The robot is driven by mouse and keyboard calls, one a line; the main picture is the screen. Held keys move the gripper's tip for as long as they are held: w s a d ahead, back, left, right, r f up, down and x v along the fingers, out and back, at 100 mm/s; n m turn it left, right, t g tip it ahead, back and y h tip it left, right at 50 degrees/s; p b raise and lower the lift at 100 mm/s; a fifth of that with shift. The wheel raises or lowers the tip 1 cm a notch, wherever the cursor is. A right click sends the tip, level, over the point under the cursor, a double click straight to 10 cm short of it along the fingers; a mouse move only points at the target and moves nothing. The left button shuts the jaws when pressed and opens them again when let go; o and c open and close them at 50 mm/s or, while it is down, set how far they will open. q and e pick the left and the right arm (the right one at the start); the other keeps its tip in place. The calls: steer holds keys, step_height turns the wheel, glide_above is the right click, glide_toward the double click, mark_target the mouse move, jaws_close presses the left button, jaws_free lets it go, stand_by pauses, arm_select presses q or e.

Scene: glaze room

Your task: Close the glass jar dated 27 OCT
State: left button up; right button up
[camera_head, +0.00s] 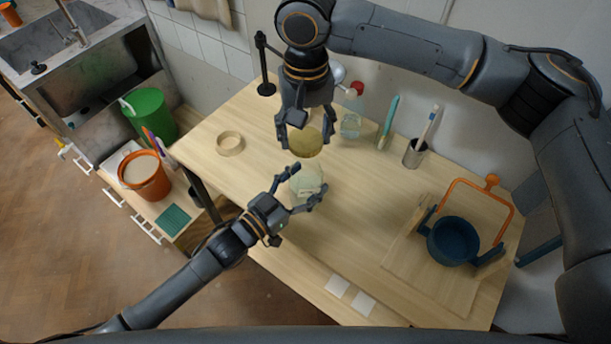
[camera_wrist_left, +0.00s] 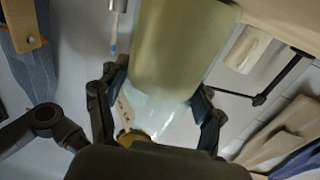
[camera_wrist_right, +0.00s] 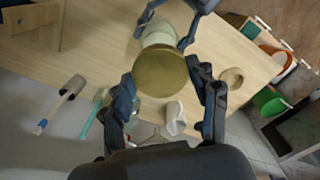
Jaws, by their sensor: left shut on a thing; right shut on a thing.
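A glass jar (camera_head: 307,181) with pale yellowish contents is held above the table by my left gripper (camera_head: 306,186), which is shut around its side. In the left wrist view the jar (camera_wrist_left: 185,50) has a small pale label (camera_wrist_left: 123,110); I cannot read its date. My right gripper (camera_head: 305,138) is shut on a round brass-coloured lid (camera_head: 306,143). In the head view the lid appears just above the jar's mouth, apart from it. The right wrist view shows the lid (camera_wrist_right: 160,71) partly covering the jar (camera_wrist_right: 159,36); the exact gap is hard to tell.
A ring (camera_head: 230,143) lies at the table's left. A clear vessel (camera_head: 350,127), a teal tool (camera_head: 389,120) and a brush cup (camera_head: 414,153) stand behind right. A blue pot (camera_head: 454,241) with an orange frame is at the right. The table's front middle is mostly clear.

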mark_target(306, 184)
steer(key=shift+f, duration=2.2)
steer(key=shift+f, duration=0.1)
steer(key=shift+f, duration=0.8)
steer(key=shift+f, duration=0.55)
steer(key=m, duration=2.2)
steer(key=shift+m, duration=0.4)
steer(key=o, duration=0.7)
